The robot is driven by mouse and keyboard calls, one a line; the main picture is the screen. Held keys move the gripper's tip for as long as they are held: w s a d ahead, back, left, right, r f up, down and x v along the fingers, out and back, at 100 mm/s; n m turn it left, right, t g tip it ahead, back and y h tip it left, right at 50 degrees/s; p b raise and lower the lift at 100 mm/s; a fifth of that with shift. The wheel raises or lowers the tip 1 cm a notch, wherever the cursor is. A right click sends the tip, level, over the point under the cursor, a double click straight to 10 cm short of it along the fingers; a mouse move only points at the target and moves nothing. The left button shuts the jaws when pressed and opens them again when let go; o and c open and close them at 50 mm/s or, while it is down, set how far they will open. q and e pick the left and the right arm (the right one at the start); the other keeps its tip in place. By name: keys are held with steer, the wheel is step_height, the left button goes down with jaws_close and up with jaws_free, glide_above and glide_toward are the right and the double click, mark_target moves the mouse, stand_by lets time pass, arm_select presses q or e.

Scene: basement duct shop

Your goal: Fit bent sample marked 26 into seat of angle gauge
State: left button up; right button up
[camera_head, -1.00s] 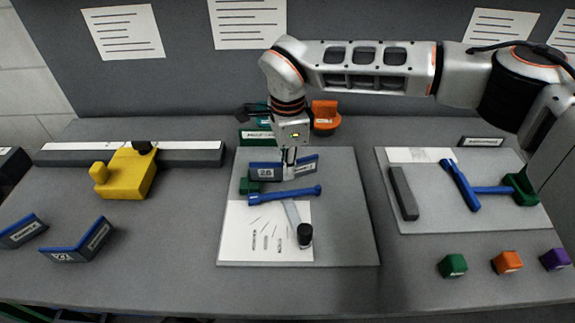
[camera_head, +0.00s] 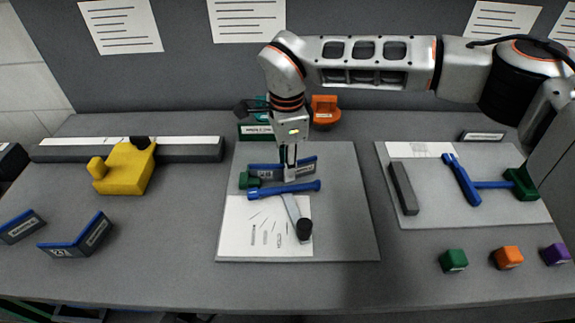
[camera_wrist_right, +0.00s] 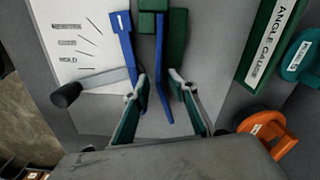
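The bent sample marked 26 (camera_head: 305,168), dark with a blue upper edge, stands at the back of the angle gauge on the middle mat. The gauge shows a blue bar (camera_head: 300,187), a green block (camera_head: 249,181) and a grey arm with a black knob (camera_head: 304,229). The block and bar partly hide the sample's front; full seating cannot be told. My right gripper (camera_head: 289,176) points down over the sample. In the right wrist view its fingers (camera_wrist_right: 159,84) are apart, with the sample's blue edge (camera_wrist_right: 161,65) between them. My left gripper is out of view.
Two other blue-edged bent samples (camera_head: 77,236) lie at the left, near a yellow block (camera_head: 125,168) and a long bar (camera_head: 190,149). A second gauge (camera_head: 462,181) lies on the right mat. Small cubes (camera_head: 454,260) line the right front. An orange holder (camera_head: 324,111) stands behind.

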step_height(320, 180, up, 11)
steer(key=shift+r, duration=0.15)
steer(key=shift+d, duration=0.1)
stand_by(0.4)
